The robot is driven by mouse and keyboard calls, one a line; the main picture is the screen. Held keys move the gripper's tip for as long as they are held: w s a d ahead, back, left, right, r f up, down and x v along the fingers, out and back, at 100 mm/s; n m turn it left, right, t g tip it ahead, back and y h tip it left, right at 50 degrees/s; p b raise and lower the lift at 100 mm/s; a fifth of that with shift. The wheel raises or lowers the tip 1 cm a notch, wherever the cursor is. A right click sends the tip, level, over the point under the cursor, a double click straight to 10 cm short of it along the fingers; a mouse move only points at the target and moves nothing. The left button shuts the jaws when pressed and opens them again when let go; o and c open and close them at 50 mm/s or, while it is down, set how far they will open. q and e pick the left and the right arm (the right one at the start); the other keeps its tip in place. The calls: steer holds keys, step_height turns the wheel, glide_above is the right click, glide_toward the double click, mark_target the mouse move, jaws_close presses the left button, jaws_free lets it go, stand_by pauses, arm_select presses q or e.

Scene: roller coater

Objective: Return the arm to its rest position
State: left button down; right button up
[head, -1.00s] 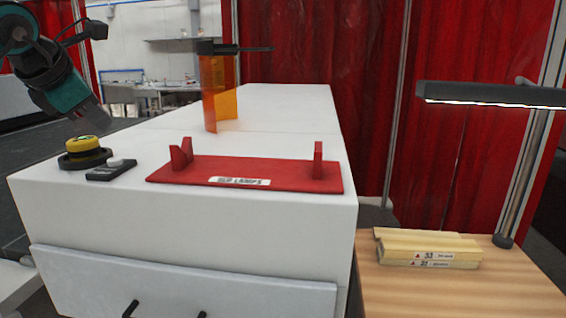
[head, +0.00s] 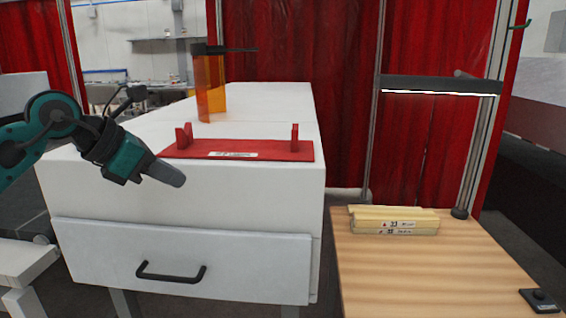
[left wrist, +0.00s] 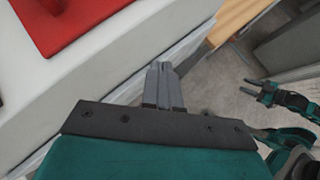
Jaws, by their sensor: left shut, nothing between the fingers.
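My left arm comes in from the left in the head view. Its gripper (head: 176,178) is shut and empty, in front of the white cabinet (head: 240,190) and left of its middle. In the left wrist view the two grey fingers (left wrist: 163,72) are together with nothing between them, beside the cabinet's edge. The red lamp holder (head: 240,149) lies on the cabinet top, behind and above the gripper; a corner of red (left wrist: 70,22) also shows in the left wrist view. My right gripper is not in the head view.
The cabinet's drawer with a black handle (head: 170,274) is below the gripper. An orange transparent shield (head: 210,88) stands on the top. Floor shows between cabinet and table.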

arm_select(q)
steer(key=s+d+f+n+h, duration=0.4)
steer(key=d+n+h, duration=0.1)
steer(key=d+h, duration=0.15)
steer(key=s+d+f+n+h, duration=0.3)
steer(key=d+f+n+h, duration=0.15)
steer(key=d, duration=0.25)
steer(key=s+a+f+n+t+y, duration=0.1)
steer(key=a+f+n+t+y, duration=0.35)
steer(key=n, duration=0.75)
steer(key=s+a+f+n+t+y, duration=0.2)
steer(key=f+n+t+y, duration=0.35)
steer(key=f+n, duration=0.5)
steer(key=s+a+f+n+g+y, duration=0.2)
steer(key=s+f+n, duration=0.4)
steer(key=f, duration=0.3)
steer(key=s+a+f+n+g+y, duration=0.3)
steer(key=s+f+n, duration=0.3)
steer(key=s+f, duration=0.3)
steer(key=shift+f+g+y, duration=0.3)
steer(key=shift+g+y, duration=0.1)
steer(key=shift+y, duration=0.2)
steer(key=shift+s, duration=0.1)
